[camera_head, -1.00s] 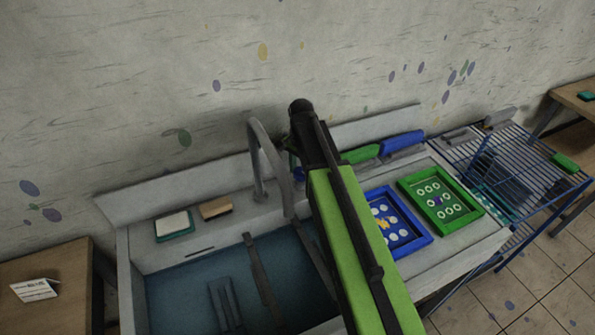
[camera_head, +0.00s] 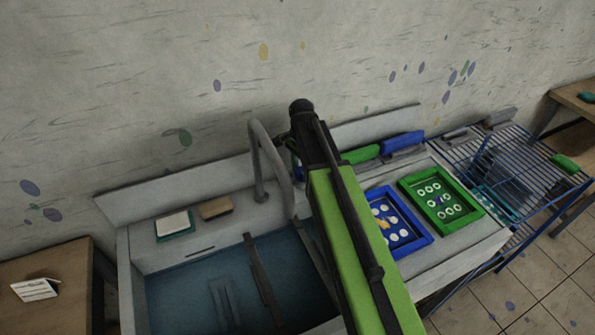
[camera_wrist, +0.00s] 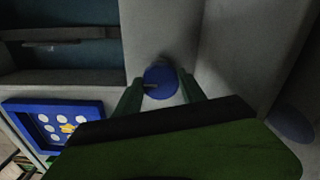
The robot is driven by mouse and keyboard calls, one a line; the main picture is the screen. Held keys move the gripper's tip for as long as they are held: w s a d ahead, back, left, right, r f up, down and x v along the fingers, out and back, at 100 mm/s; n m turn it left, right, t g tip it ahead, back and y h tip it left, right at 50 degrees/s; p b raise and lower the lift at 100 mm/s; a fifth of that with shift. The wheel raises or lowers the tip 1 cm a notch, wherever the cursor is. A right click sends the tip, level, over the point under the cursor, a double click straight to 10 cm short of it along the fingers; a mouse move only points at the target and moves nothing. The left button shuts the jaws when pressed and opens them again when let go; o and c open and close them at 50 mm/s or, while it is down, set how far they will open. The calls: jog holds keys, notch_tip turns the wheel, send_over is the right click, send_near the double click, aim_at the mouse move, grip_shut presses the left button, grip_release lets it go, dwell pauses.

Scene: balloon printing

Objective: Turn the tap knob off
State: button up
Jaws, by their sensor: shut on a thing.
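The tap knob (camera_wrist: 161,82) is blue and round, at the centre of the wrist view against a pale grey surface. My gripper (camera_wrist: 160,90) has one finger on each side of it and is shut on it. In the head view my green and black arm reaches over the sink and hides most of the knob. The grey tap spout (camera_head: 262,150) arches up just left of my gripper and comes down over the sink basin (camera_head: 190,265), whose inside is blue.
A blue frame (camera_head: 411,242) and a green frame (camera_head: 466,211) lie on the counter right of my arm. A blue wire rack (camera_head: 525,150) stands farther right. A sponge (camera_head: 215,208) and a teal-edged block (camera_head: 174,224) lie on the back ledge.

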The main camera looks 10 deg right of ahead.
aim_at(301, 171)
jog(key=o, duration=1.4)
jog(key=shift+s, duration=0.15)
jog(key=shift+c, duration=0.2)
notch_tip(301, 171, up, 18)
jog(key=p, duration=1.7)
jog(key=shift+f, duration=0.25)
